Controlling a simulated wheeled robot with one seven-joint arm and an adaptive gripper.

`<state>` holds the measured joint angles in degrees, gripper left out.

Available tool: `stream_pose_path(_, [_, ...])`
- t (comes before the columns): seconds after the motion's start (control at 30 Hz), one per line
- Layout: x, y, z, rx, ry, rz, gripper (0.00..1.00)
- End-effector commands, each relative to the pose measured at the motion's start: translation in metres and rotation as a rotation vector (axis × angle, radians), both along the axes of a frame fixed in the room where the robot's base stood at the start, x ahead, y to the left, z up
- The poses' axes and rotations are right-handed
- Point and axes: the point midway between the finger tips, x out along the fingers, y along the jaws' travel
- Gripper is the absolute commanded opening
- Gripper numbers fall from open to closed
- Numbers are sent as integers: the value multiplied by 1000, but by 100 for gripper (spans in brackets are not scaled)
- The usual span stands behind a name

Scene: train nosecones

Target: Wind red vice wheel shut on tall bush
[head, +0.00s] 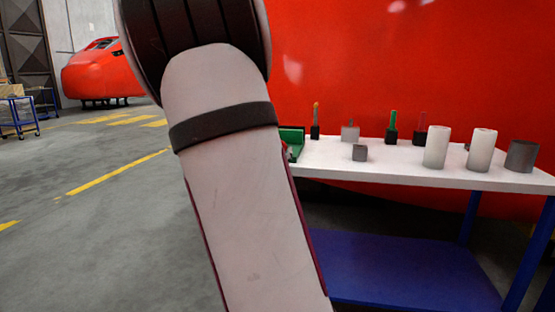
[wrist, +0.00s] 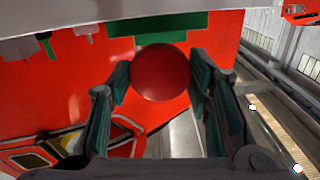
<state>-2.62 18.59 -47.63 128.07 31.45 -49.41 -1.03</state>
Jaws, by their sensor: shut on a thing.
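The red vice wheel (wrist: 165,72) sits between the two dark green-padded fingers of my gripper (wrist: 159,80) in the wrist view, and my gripper is shut on it. The green vice (wrist: 180,24) shows just beyond the wheel. In the head view only a small green part of the vice (head: 292,140) shows past my arm, which hides the wheel and my gripper. No bush can be made out between the vice jaws, and I cannot tell which part is the tall bush.
The white tabletop (head: 400,174) holds two pale cylinders (head: 437,147) (head: 482,150), a dark grey cylinder (head: 521,157), a small grey block (head: 360,152) and several tools in holders at the back. A blue lower shelf (head: 400,270) is below. A red train nosecone (head: 400,70) stands behind; open floor lies left.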

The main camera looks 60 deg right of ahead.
Motion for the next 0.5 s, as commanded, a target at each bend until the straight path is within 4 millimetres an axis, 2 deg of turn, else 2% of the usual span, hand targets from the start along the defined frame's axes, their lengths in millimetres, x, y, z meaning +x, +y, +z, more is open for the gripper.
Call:
stream_pose_path(0.03, [0,1,-5,23,-40,1,18])
stream_pose_path(0.5, [0,0,-3,193,-449,-1,18])
